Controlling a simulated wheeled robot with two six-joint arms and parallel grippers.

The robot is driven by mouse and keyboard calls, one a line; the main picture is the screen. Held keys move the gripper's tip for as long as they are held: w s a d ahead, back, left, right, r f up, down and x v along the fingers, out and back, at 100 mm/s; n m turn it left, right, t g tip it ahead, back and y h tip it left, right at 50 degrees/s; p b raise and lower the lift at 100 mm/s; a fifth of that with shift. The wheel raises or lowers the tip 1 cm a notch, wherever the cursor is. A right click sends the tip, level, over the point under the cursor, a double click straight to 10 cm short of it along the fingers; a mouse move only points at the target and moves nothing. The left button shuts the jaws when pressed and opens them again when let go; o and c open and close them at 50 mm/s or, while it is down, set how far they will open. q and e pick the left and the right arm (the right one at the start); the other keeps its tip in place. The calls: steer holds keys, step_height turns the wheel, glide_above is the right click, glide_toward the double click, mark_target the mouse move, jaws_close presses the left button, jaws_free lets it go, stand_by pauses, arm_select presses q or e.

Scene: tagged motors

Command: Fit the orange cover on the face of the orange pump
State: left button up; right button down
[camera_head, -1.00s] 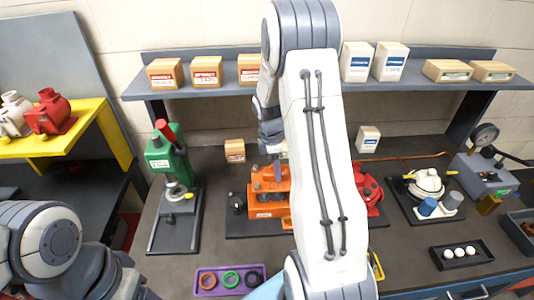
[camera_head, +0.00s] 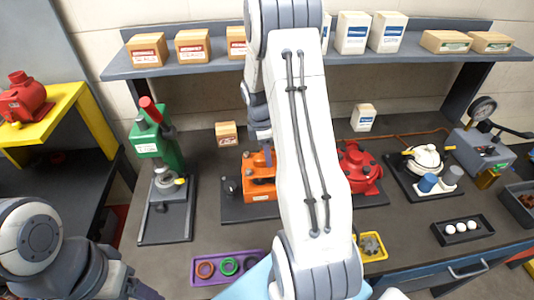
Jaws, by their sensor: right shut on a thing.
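The orange pump (camera_head: 261,190) stands on a dark base plate at the middle of the bench, partly hidden behind my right arm. My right gripper (camera_head: 267,148) comes down over the pump from behind the arm, its fingertips mostly hidden. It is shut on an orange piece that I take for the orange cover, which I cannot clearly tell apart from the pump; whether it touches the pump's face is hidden. My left gripper (camera_head: 140,289) is low at the left, only partly in view, away from the pump.
A green press (camera_head: 158,150) stands left of the pump, and a red pump (camera_head: 360,170) right of it. A purple tray (camera_head: 212,273) with rings lies in front, with a yellow tray (camera_head: 372,247) to its right. A white-domed unit (camera_head: 425,158) stands farther right.

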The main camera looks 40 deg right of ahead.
steer(key=shift+r+p, duration=0.1)
steer(key=shift+p, duration=0.2)
stand_by(0.4)
steer(key=shift+f+b, duration=1.85)
steer(key=shift+f, duration=1.3)
steer(key=shift+c, duration=1.6)
jaws_free()
steer(key=shift+s+f, duration=0.1)
step_height(320, 180, up, 6)
steer(key=p, duration=0.6)
